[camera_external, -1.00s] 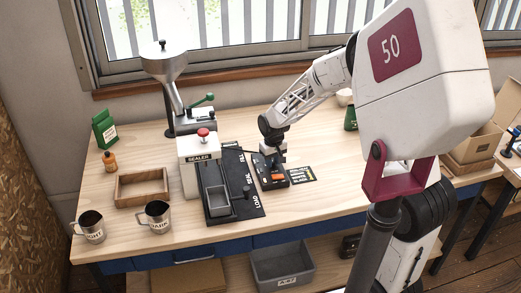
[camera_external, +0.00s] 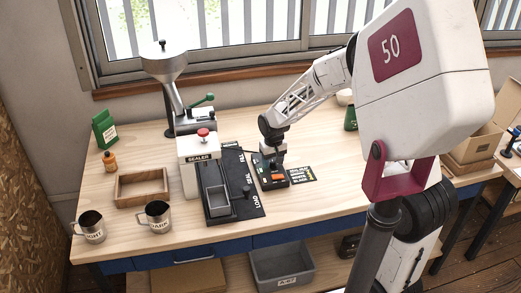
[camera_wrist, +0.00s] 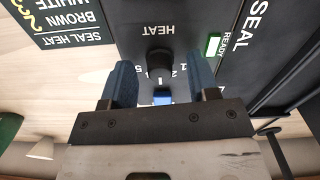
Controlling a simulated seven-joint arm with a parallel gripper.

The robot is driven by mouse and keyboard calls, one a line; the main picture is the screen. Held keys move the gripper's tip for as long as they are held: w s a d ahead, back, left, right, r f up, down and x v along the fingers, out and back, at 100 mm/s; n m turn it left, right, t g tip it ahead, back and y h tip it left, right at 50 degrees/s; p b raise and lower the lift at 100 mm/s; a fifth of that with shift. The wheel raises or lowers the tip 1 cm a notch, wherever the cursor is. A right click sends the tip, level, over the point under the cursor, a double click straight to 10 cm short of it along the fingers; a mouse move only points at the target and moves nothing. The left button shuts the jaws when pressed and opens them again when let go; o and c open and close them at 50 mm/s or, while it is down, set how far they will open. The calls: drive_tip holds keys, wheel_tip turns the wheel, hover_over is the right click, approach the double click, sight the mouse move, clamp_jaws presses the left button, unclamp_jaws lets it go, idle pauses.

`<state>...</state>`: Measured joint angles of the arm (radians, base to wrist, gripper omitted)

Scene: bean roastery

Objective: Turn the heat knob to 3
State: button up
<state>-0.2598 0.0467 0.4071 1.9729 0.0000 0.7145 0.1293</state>
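The black heat knob (camera_wrist: 159,61) sits on the dark control box (camera_wrist: 125,25), below the upside-down word HEAT in the wrist view. Dial numbers such as 1, 2 and 5 show around it; others are covered, and the pointer's setting is not clear. My gripper (camera_wrist: 161,78) is open, with one blue-grey finger on each side of the knob and visible gaps between. In the external view my gripper (camera_external: 269,163) is low over the control box (camera_external: 286,183), hiding the knob. A small blue part (camera_wrist: 162,96) shows between the fingers.
The sealer (camera_external: 199,147) stands left of the box. A green READY light (camera_wrist: 213,46) is beside the dial. A black SEAL HEAT card (camera_wrist: 65,22) lies beside the box.

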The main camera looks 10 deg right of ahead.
sight(273, 162)
drive_tip(key=shift+r, duration=0.1)
drive_tip(key=shift+r, duration=3.85)
drive_tip(key=shift+s+d+r, duration=0.3)
drive_tip(key=shift+r, duration=0.05)
drive_tip(key=s+d+r+t, duration=0.1)
drive_tip(key=s+d+r, duration=0.3)
drive_tip(key=s, duration=0.3)
drive_tip(key=s+d+r+m, duration=0.1)
drive_tip(key=s+d+r, duration=0.35)
drive_tip(key=s, duration=0.35)
drive_tip(key=s+d+r+t, duration=0.1)
drive_tip(key=s+d+r, duration=0.35)
drive_tip(key=s, duration=0.25)
drive_tip(key=s+d, duration=0.3)
drive_tip(key=s, duration=0.8)
drive_tip(key=shift+d+f+m+t, duration=0.2)
drive_tip(key=shift+d+m+t, duration=0.1)
drive_tip(key=shift+c, duration=0.3)
